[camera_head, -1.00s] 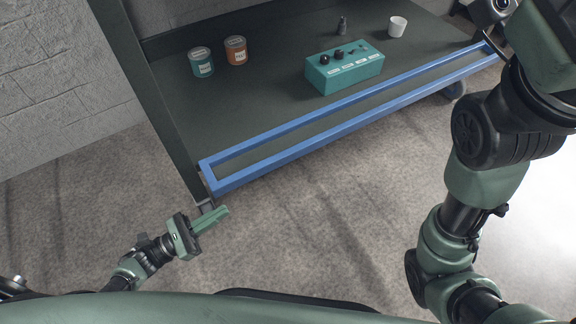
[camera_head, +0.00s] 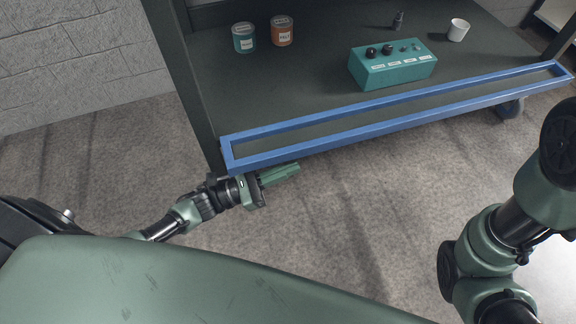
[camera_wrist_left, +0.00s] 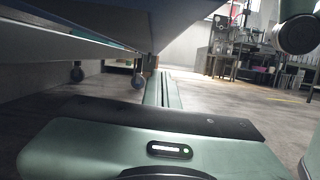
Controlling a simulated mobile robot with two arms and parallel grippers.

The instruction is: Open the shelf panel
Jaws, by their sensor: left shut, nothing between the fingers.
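The shelf panel is a blue rectangular frame (camera_head: 350,134) along the front edge of the dark shelf (camera_head: 300,85). It lies low across the shelf front, with the shelf surface showing through its opening. My left gripper (camera_head: 297,168) is shut and empty, just below and in front of the panel's left part. I cannot tell whether it touches the panel. In the left wrist view the shut fingers (camera_wrist_left: 162,92) point forward beneath the underside of a shelf-like structure. My right arm shows at the right of the head view, but its gripper is out of the picture.
On the shelf stand a teal can (camera_head: 244,38), an orange can (camera_head: 282,31), a teal control box (camera_head: 392,65), a small dark object (camera_head: 398,20) and a white cup (camera_head: 458,30). A dark post (camera_head: 185,85) rises at the left. The floor (camera_head: 370,200) in front is clear.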

